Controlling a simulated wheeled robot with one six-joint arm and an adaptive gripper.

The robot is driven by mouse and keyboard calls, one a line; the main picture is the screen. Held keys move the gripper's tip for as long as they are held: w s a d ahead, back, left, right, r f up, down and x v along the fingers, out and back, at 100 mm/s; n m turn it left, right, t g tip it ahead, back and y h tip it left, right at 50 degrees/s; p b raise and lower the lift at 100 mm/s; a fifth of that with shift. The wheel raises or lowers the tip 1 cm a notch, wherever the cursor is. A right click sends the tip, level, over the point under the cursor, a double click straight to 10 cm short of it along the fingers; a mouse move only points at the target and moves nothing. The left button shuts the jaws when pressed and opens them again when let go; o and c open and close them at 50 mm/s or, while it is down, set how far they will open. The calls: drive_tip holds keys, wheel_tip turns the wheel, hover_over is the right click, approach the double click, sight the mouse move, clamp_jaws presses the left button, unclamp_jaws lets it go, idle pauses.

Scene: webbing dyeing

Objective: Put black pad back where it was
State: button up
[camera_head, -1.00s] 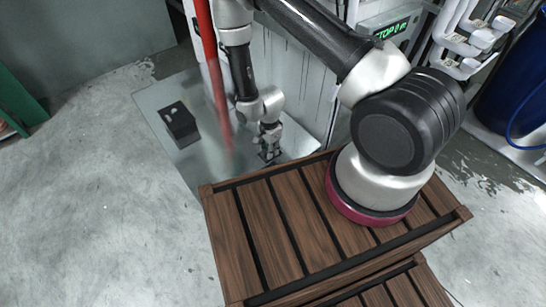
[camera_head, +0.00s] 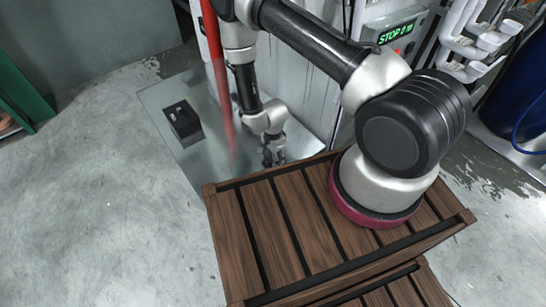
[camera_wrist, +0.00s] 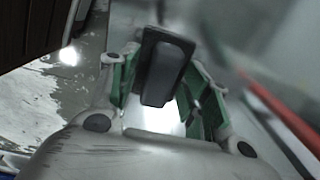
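The black pad (camera_wrist: 165,68) is a dark plate with a raised grip block, seen between the green-lined fingers of my gripper (camera_wrist: 165,62) in the wrist view. The fingers appear closed on its sides. In the head view my gripper (camera_head: 272,157) is low over the right part of the shiny metal plate, just behind the wooden crate. There the pad is too small and dark to make out clearly. A black box (camera_head: 184,122) with small light marks on top sits on the left part of the metal plate (camera_head: 160,97).
The slatted wooden crate (camera_head: 232,240) fills the front, close to my gripper. A blurred red pole (camera_head: 218,75) stands between the box and my arm. A machine with a green "STOP" display (camera_head: 396,34) is behind, and a blue barrel (camera_head: 520,85) at right. The floor at left is clear.

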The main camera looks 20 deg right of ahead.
wheel_tip(320, 180, up, 12)
drive_tip(key=shift+r, duration=0.15)
idle(0.5)
idle(0.3)
drive_tip(key=s+d+r+n+g+h, duration=0.1)
drive_tip(key=s+d+r+n+g, duration=0.3)
drive_tip(key=s+r+n, duration=0.35)
drive_tip(key=s+d+r+n+t, duration=0.2)
drive_tip(key=s+d+r, duration=0.1)
drive_tip(key=r, duration=1.1)
drive_tip(key=s+d+r+n+t, duration=0.2)
drive_tip(key=s+d+r+t, duration=0.1)
drive_tip(key=r, duration=1.1)
drive_tip(key=s+d+r+n+t+y, duration=0.1)
drive_tip(key=s+d+r+n+t, duration=0.2)
drive_tip(key=r, duration=1.1)
drive_tip(key=shift+s+d, duration=0.95)
drive_tip(key=shift+s, duration=0.3)
